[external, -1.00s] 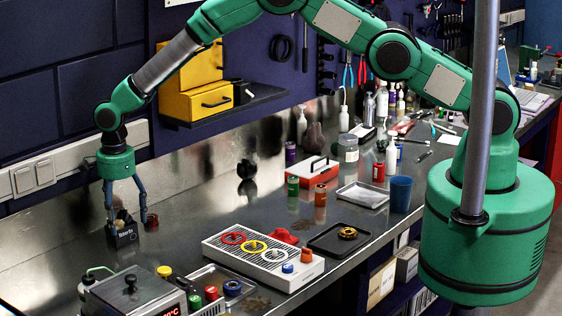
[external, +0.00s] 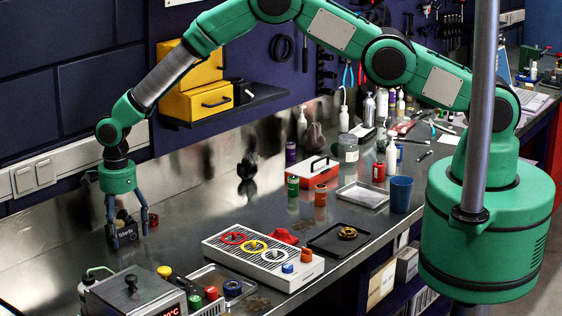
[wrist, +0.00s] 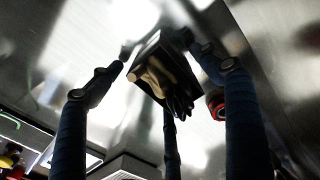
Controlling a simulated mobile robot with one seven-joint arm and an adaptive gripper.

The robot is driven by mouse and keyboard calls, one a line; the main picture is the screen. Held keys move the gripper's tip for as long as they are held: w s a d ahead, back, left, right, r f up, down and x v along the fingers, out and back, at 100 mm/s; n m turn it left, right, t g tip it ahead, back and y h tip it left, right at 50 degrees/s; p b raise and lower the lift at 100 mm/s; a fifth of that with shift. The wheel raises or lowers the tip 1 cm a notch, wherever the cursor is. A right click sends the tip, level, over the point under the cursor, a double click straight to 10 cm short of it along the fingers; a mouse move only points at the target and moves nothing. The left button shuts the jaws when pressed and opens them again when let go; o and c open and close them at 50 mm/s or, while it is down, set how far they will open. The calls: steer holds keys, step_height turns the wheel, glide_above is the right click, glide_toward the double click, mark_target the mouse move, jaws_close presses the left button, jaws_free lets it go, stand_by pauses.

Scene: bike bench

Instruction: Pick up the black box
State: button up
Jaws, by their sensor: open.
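The black box (external: 126,236) is small, with white lettering on its front, and sits on the metal bench at the left in the external view. Its open top shows dark and tan contents in the wrist view, where the box (wrist: 150,88) lies between my fingers. My gripper (external: 128,226) is open, pointing down, with its blue fingers spread around the box. In the wrist view my gripper (wrist: 165,65) has a finger on either side of the box and a third below it. I cannot tell whether any finger touches it.
A small red-rimmed round item (external: 152,221) stands close to the right of the box, beside a finger. A metal heated unit (external: 130,290) is in front. A white tray with coloured rings (external: 290,279) lies to the right.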

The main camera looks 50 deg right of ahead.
mark_target(125, 225)
steer(key=shift+c, duration=0.5)
steer(key=c, duration=1.2)
steer(key=shift+r, duration=0.1)
steer(key=shift+r+b, duration=0.3)
steer(key=shift+r, duration=1.25)
steer(key=shift+s+d+r, duration=0.15)
steer(key=shift+s, duration=0.1)
steer(key=s+d, duration=0.2)
steer(key=s, duration=0.2)
steer(key=s+d+r+b, duration=0.1)
steer(key=s+d, duration=0.2)
steer(key=s, duration=0.1)
steer(key=s+d, duration=0.3)
steer(key=s, duration=0.1)
steer(key=shift+s+d+r+b, duration=0.25)
steer(key=shift+s+b, duration=0.1)
steer(key=shift+s, duration=0.05)
